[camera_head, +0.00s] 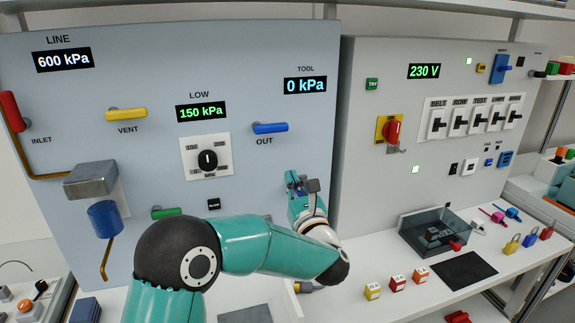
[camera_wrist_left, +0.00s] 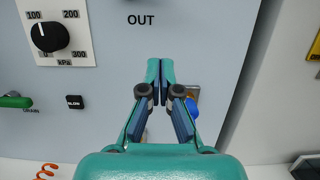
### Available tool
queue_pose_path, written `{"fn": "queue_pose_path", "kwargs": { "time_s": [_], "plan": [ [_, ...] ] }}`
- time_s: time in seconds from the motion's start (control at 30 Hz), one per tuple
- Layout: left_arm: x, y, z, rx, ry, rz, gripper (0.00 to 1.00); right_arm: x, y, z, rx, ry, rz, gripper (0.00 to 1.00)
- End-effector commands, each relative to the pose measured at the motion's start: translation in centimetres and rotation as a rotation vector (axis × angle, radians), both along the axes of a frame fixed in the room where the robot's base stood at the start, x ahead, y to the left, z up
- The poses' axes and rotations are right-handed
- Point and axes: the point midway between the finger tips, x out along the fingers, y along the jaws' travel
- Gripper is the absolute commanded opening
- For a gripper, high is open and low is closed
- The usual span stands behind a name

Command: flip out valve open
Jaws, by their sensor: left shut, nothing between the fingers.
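The OUT valve has a blue lever handle (camera_head: 270,128) that lies horizontal above its OUT label on the left panel. My left gripper (camera_head: 292,177) is below and slightly right of that handle, apart from it. In the left wrist view the gripper (camera_wrist_left: 160,66) has its fingertips together with nothing between them, below the OUT label (camera_wrist_left: 141,20). The blue handle is out of the wrist view. The TOOL display (camera_head: 305,85) reads 0 kPa. My right gripper is not in view.
The LOW regulator knob (camera_head: 207,160) and yellow VENT handle (camera_head: 126,113) are to the left. A blue part (camera_wrist_left: 192,108) on a tan plate is partly hidden behind my gripper. The electrical panel (camera_head: 370,120) stands to the right. The panel face around the OUT handle is clear.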

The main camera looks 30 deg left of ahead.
Motion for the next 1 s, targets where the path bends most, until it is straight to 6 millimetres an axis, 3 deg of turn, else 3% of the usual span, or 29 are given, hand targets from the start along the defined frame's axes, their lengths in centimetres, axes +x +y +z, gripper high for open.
{"fn": "queue_pose_path", "kwargs": {
  "time_s": [0.5,0.7,1.0],
  "plan": [
    [5.9,7.0,3.1,0.000,-0.001,0.002,0.00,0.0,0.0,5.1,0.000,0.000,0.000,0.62],
    [5.7,6.6,5.7,-0.001,-0.001,-0.002,0.00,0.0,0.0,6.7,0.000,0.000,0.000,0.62],
    [5.7,6.6,6.3,0.000,0.000,-0.002,0.00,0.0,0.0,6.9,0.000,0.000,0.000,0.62]
  ]
}}
